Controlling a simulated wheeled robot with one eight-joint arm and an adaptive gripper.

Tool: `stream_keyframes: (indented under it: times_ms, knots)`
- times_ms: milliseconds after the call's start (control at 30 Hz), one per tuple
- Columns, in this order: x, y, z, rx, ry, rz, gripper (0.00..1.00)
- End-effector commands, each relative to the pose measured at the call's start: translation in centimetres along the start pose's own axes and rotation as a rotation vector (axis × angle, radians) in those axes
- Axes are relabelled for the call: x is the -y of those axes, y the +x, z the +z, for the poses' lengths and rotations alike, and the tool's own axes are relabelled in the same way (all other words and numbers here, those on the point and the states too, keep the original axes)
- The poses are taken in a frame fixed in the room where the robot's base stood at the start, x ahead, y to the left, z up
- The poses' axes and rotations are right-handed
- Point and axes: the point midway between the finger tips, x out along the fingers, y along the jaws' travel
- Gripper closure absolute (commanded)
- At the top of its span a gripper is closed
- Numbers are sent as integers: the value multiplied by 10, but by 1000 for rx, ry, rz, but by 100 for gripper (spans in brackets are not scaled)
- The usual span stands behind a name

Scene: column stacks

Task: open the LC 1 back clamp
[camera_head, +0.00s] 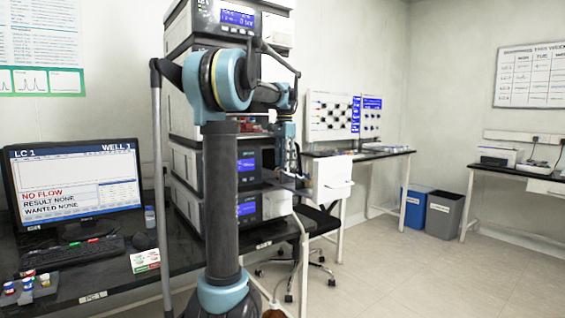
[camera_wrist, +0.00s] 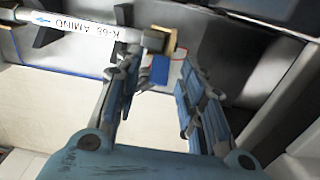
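The LC 1 stack (camera_head: 185,165) stands on the dark bench, mostly behind my arm in the head view. In the wrist view a white column (camera_wrist: 70,28) marked "K-68 AMINO" lies across the upper left. Its right end meets a dark fitting (camera_wrist: 152,40) and a tan block. A small blue piece (camera_wrist: 160,69) sits just below that block, beyond my fingertips. I cannot tell for sure whether this is the back clamp, or its state. My gripper (camera_wrist: 158,75) is open, with its fingers on either side of the view below the fitting and nothing clearly held.
A white panel (camera_head: 331,180) juts out right of the stack. A monitor (camera_head: 75,180) reads "NO FLOW", and a keyboard (camera_head: 70,252) and small vials (camera_head: 27,285) are on the bench. A chair (camera_head: 310,255) stands beneath. Floor at the right is free.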

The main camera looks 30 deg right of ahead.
Motion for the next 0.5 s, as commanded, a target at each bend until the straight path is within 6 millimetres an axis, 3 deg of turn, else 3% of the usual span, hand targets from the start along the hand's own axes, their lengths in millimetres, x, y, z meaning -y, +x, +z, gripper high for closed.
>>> stream_keyframes:
  times_ms: [133,300,500]
  knots:
    - [0,0,0,0,0,0,63]
    - [0,0,0,0,0,0,100]
    - [1,0,0,3,-1,0,100]
